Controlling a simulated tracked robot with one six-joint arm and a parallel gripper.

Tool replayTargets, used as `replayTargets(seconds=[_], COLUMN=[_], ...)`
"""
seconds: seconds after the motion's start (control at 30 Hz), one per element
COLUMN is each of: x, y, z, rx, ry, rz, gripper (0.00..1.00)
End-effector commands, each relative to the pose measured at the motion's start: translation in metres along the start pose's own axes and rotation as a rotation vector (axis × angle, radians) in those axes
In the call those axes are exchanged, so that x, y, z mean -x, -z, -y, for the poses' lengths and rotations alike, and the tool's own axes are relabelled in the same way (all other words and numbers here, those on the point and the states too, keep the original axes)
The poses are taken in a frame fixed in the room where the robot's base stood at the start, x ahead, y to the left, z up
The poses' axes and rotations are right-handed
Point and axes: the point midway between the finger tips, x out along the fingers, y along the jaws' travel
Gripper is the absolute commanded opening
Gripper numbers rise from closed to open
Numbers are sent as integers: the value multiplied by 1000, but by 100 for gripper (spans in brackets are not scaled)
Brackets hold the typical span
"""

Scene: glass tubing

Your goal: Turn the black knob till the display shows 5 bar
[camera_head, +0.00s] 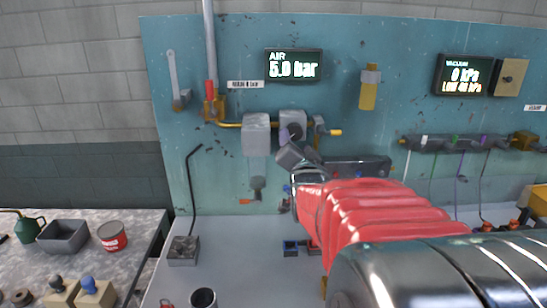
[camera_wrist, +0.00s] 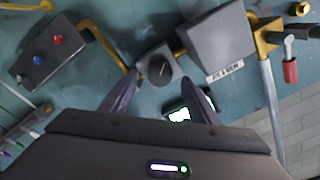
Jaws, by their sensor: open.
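The black knob (camera_head: 292,132) sits on a small grey block on the teal panel, with a larger grey box to its left. In the wrist view the knob (camera_wrist: 161,70) lies ahead, between the directions of my two fingertips. The AIR display (camera_head: 293,66) above it reads 5.0 bar; part of it shows in the wrist view (camera_wrist: 180,112) between my fingers. My gripper (camera_head: 298,154) is open, just below and in front of the knob. Whether a finger touches the knob I cannot tell.
A brass pipe with a red-handled valve (camera_head: 210,90) is on the left. A dark bar-shaped unit (camera_head: 360,167) is right of my gripper. A grey box with buttons (camera_wrist: 43,50) shows in the wrist view.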

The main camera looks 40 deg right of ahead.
Motion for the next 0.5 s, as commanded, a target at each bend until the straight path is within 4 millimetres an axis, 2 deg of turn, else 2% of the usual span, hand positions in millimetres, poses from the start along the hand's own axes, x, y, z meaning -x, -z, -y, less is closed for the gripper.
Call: replayTargets(seconds=[0.5], x=[59], y=[0], z=[0], rx=[0], ry=[1], rz=[0], gripper=[55])
